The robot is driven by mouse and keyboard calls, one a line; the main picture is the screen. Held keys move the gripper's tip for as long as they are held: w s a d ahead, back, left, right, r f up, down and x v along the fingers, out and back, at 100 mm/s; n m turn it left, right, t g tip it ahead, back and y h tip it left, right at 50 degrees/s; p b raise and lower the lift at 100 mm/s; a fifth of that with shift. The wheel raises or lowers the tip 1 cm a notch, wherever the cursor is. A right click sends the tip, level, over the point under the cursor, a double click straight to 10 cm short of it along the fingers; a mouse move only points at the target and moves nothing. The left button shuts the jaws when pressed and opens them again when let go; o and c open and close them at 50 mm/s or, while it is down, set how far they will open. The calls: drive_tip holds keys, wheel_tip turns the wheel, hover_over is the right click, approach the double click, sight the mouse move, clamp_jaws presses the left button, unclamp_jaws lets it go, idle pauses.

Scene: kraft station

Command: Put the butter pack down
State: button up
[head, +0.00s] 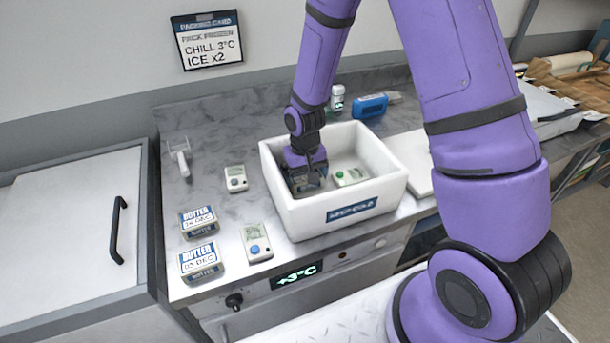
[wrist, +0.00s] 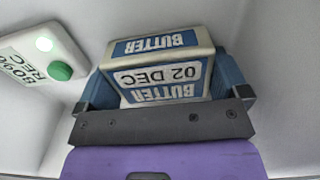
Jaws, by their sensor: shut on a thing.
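My gripper (head: 306,184) is inside the white foam box (head: 292,209), at its left side. In the wrist view my gripper (wrist: 167,92) is shut on a butter pack (wrist: 160,77) labelled 02 DEC, with a blue-grey finger on each side of it. Whether the pack touches the box floor I cannot tell. A white device with a green button (head: 349,176) lies in the box to the right of my gripper; it also shows at the left of the wrist view (wrist: 36,56). In the head view my gripper mostly hides the held pack.
Two more butter packs (head: 198,222) (head: 200,262) stand on the steel counter at the left. Loggers (head: 236,178) (head: 256,243) lie near them. The box walls rise close around my gripper. A blue item (head: 370,106) and a small bottle (head: 337,98) are behind the box.

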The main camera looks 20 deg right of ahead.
drive_tip(key=o, duration=0.7)
drive_tip(key=shift+f, duration=0.15)
wheel_tip(320, 180, up, 13)
wheel_tip(320, 180, up, 15)
drive_tip(key=t, duration=0.3)
hover_over(306, 174)
drive_tip(key=s+d, duration=0.4)
drive_tip(key=s, duration=0.5)
drive_tip(key=shift+s+d+r+t, duration=0.4)
drive_tip(key=shift+s+r, duration=1)
drive_tip(key=shift+s, duration=1.1)
drive_tip(key=shift+s+d+r+t, duration=0.4)
drive_tip(key=shift+s+r, duration=1.05)
drive_tip(key=shift+s, duration=1.05)
drive_tip(key=shift+s+d+r+t, duration=0.4)
drive_tip(key=shift+s+r, duration=1)
drive_tip(key=shift+s, duration=1.1)
drive_tip(key=shift+d, duration=0.1)
